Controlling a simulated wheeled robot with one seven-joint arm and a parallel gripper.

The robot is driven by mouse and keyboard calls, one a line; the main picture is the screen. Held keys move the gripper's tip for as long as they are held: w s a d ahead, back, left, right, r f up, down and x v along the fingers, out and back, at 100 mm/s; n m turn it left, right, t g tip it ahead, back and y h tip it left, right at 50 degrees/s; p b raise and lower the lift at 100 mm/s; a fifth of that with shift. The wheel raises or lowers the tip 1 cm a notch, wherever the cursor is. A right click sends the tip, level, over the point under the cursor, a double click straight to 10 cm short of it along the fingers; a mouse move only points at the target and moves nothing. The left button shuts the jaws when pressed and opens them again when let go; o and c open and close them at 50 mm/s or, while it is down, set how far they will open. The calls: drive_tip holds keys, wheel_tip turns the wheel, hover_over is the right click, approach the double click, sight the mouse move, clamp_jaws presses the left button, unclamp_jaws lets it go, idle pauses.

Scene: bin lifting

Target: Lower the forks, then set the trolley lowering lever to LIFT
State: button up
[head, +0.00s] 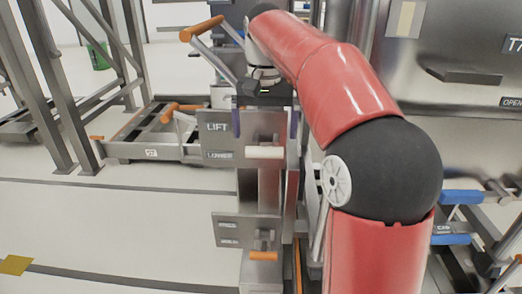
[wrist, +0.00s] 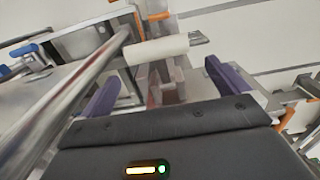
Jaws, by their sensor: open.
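A grey panel (head: 222,135) in the head view has the word LIFT above and LOWER below. A lever with a cream-white cylindrical grip (head: 265,152) sticks out beside the LOWER label. The same grip shows in the wrist view (wrist: 158,50), beyond my fingers. My gripper (head: 265,122) is open in front of the panel, its purple fingers spread and slightly above the grip in the head view. In the wrist view my gripper (wrist: 163,75) has nothing between its fingers. The grip looks apart from them. I cannot make out the forks for certain.
A smaller panel (head: 228,230) with unreadable labels and an orange-gripped lever (head: 262,256) sits below. A low metal frame (head: 150,150) stands left, near steel posts. Blue handles (head: 460,197) and a steel machine (head: 460,130) are on the right.

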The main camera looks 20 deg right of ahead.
sight(264, 152)
wheel_tip(264, 152, down, 7)
drive_tip(key=shift+r+b, duration=0.15)
drive_tip(key=shift+b, duration=0.7)
drive_tip(key=shift+s, duration=0.1)
drive_tip(key=c, duration=1.4)
drive_tip(key=shift+a, duration=0.15)
clamp_jaws()
